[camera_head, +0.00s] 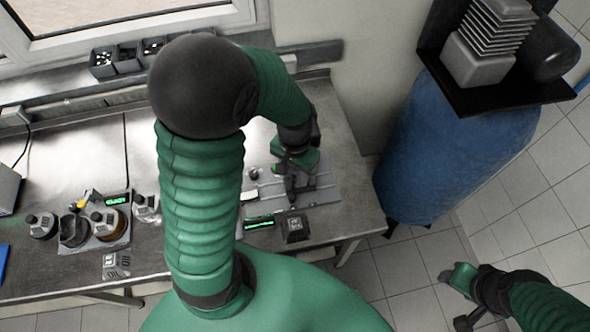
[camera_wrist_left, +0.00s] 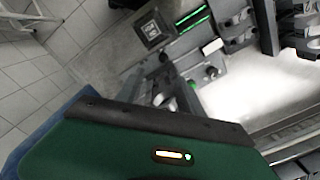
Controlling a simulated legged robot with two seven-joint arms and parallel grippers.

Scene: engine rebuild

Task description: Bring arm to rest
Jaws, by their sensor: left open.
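My left arm comes in from the left in the head view and bends over the workbench (camera_head: 345,190). My left gripper (camera_head: 296,185) is over a grey fixture plate (camera_head: 322,192) at the bench's right end. Its jaws are open; I cannot tell whether they touch the plate. In the left wrist view the fingers (camera_wrist_left: 170,98) are partly hidden by the green wrist housing. I see nothing held between them. My right gripper (camera_head: 459,298) hangs over the tiled floor at the lower right, away from the bench. Its jaws look apart and empty.
A dark square block (camera_head: 295,228) and a green-lit display (camera_head: 259,222) sit near the bench's front edge. Small bins (camera_head: 103,62) line the back.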

